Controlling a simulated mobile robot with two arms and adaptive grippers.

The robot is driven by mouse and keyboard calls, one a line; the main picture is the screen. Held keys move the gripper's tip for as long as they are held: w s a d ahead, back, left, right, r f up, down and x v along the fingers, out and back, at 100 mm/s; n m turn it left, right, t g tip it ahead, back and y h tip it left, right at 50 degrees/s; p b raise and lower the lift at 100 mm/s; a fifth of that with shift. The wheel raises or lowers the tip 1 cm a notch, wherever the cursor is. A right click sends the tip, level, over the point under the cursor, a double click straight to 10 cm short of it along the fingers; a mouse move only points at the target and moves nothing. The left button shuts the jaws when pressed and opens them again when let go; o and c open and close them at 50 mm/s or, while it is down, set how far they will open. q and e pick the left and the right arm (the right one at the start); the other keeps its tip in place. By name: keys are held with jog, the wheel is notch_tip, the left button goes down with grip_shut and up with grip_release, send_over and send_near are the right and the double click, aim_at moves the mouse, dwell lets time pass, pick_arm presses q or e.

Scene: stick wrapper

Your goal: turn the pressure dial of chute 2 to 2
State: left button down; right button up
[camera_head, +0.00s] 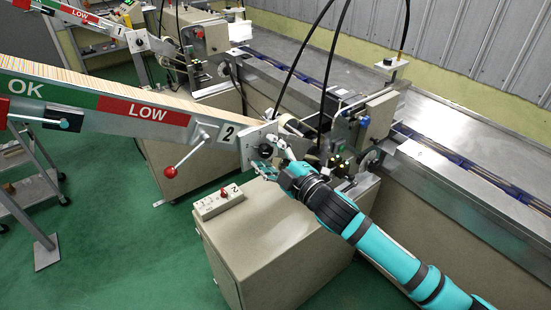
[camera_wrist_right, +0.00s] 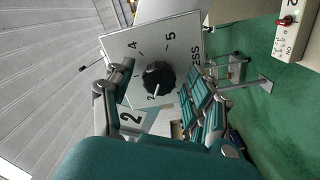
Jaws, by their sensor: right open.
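The pressure dial of chute 2 is a black round knob (camera_wrist_right: 158,78) on a pale square plate (camera_wrist_right: 150,40) with printed numbers. In the right wrist view its white pointer line points toward the number 2 (camera_wrist_right: 152,97). The 4 and 5 show on the far side of the plate. My right gripper (camera_wrist_right: 160,88) is open, one finger on each side of the knob and apart from it. In the head view my right gripper (camera_head: 268,158) is at the knob (camera_head: 266,151), partly covering the plate below the chute's "2" label (camera_head: 228,134). My left gripper is not in view.
Chute 2 (camera_head: 110,107) slopes in from the left with a red-balled lever (camera_head: 170,171). A switch box (camera_head: 218,201) sits on the beige cabinet (camera_head: 275,235) below. A conveyor machine (camera_head: 470,140) stands at the right. Chute 1 (camera_head: 90,20) is behind. Green floor is open at the lower left.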

jog(key=v, duration=1.2)
jog(key=w+d+f+m+g+h+b, duration=0.1)
jog(key=w+d+f+m+h, duration=0.2)
jog(key=f, duration=0.7)
jog(key=w+d+f+m+h+b, duration=0.15)
jog(key=d+f, duration=0.25)
jog(key=f, duration=0.6)
jog(key=s+d+f+m+g+h, duration=0.1)
jog(key=s+d+f+m, duration=0.15)
jog(key=f, duration=0.55)
jog(key=s+d+f+m+g+h, duration=0.1)
jog(key=s+d+f+h, duration=0.15)
jog(key=f, duration=0.45)
jog(key=s+d+f+m+g+h, duration=0.1)
jog(key=s+d+f+m+g, duration=0.15)
jog(key=f, duration=0.55)
jog(key=s+d+f+m+g+h+b, duration=0.1)
jog(key=s+d+f+m+g+b, duration=0.2)
jog(key=s+f, duration=1.45)
jog(key=s+f+m+g, duration=0.1)
jog(key=s+f, duration=0.2)
jog(key=s, duration=0.5)
jog(key=s+f+m+g, duration=0.1)
jog(key=s+f+g, duration=0.1)
jog(key=s, duration=0.5)
jog(key=s+a+f+m+g, duration=0.1)
jog(key=s+f, duration=0.3)
jog(key=s, duration=0.4)
jog(key=shift+s+f+g+h, duration=0.3)
jog(key=shift+g, duration=0.25)
